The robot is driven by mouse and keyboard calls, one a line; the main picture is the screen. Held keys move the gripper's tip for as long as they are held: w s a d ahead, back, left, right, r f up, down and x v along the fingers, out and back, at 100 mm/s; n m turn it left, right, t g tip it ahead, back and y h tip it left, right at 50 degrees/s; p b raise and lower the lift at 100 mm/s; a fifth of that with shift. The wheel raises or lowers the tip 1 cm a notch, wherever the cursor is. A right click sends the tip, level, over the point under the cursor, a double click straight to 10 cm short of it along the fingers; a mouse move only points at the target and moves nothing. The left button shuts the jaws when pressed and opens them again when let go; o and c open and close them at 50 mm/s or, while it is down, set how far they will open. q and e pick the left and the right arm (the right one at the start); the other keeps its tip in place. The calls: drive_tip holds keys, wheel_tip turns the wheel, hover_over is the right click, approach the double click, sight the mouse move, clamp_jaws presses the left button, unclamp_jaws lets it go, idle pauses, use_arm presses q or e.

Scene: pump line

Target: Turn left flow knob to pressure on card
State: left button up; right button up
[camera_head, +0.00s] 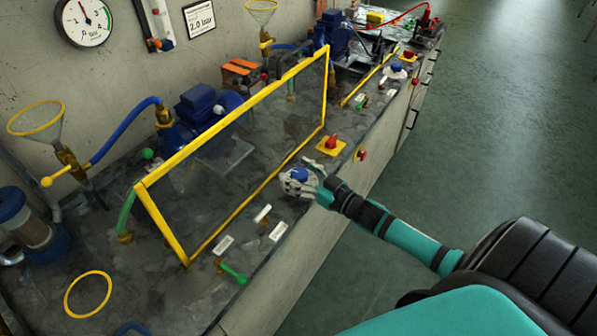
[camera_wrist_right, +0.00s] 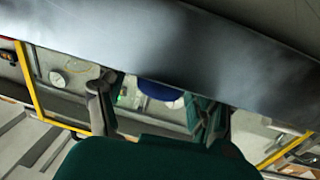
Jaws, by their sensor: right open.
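The near blue flow knob (camera_head: 299,175) sits on a pale round dial on the bench's front strip. My right gripper (camera_head: 312,180) is at this knob, coming from the right. In the right wrist view its open fingers (camera_wrist_right: 158,112) lie on either side of the blue knob (camera_wrist_right: 158,91). I cannot tell whether they touch it. The card (camera_head: 199,18) on the wall reads 2.0 bar. The round pressure gauge (camera_head: 84,22) hangs left of it; its reading is too small to tell. My left gripper is out of view.
A yellow-framed clear guard (camera_head: 240,100) stands behind the knob. A red button on a yellow plate (camera_head: 331,145) is just beyond it. A green-handled valve (camera_head: 232,273) lies nearer. A second blue knob (camera_head: 397,68) is farther along. The floor on the right is clear.

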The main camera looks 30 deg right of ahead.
drive_tip(key=shift+c, duration=0.4)
drive_tip(key=c, duration=1.1)
drive_tip(key=shift+c, duration=0.4)
drive_tip(key=shift+w+f, duration=0.1)
drive_tip(key=shift+f, duration=0.05)
drive_tip(key=shift+c, duration=0.2)
